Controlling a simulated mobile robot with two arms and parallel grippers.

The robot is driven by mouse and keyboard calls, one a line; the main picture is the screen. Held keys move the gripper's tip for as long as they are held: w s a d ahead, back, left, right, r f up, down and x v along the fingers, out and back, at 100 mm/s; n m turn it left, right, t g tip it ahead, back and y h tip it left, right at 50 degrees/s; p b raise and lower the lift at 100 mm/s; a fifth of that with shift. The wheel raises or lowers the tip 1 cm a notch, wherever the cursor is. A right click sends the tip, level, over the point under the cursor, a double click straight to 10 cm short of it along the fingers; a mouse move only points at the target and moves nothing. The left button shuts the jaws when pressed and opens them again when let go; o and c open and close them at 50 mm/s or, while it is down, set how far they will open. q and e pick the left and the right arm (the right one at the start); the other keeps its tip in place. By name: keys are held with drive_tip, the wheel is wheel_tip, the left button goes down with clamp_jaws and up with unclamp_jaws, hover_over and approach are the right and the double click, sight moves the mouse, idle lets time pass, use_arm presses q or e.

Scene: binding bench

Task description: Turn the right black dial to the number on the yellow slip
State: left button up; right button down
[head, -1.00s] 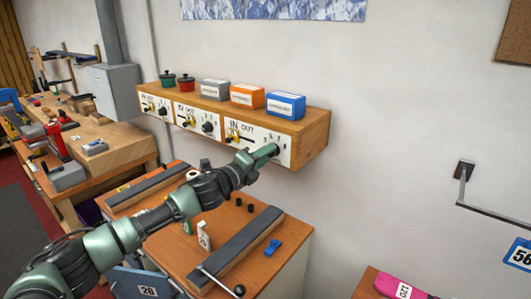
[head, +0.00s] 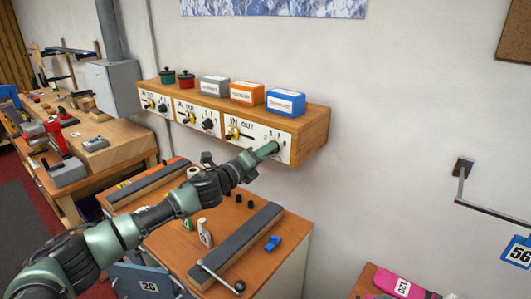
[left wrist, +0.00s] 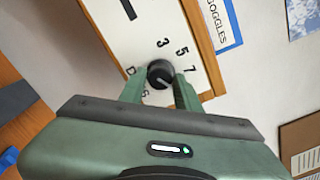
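The right black dial (left wrist: 159,73) is on the white panel (left wrist: 118,30), with the numbers 3, 5 and 7 printed around it. In the left wrist view my left gripper (left wrist: 160,84) has one finger on each side of the dial, seemingly touching it. A pale mark shows on the dial's lower part; where it points is unclear. In the head view my left gripper (head: 268,150) is at the right end of the same panel (head: 258,133) and hides the dial. I cannot make out a yellow slip with a readable number. My right gripper is out of view.
The wooden shelf box (head: 314,136) carries a blue box (head: 285,103), an orange box (head: 247,93), a grey box (head: 214,87) and two small pots. Below is a bench (head: 250,262) with dark bars and a blue clip (head: 272,243). A wall bracket (head: 463,172) sticks out at right.

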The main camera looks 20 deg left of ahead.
use_arm(q)
drive_tip(key=shift+o, duration=1.2)
drive_tip(key=shift+s, duration=0.1)
drive_tip(key=b+v, duration=0.2)
drive_tip(key=v, duration=0.5)
drive_tip(key=shift+s+a+b, duration=0.15)
drive_tip(key=shift+s+b, duration=0.15)
drive_tip(key=shift+b, duration=0.05)
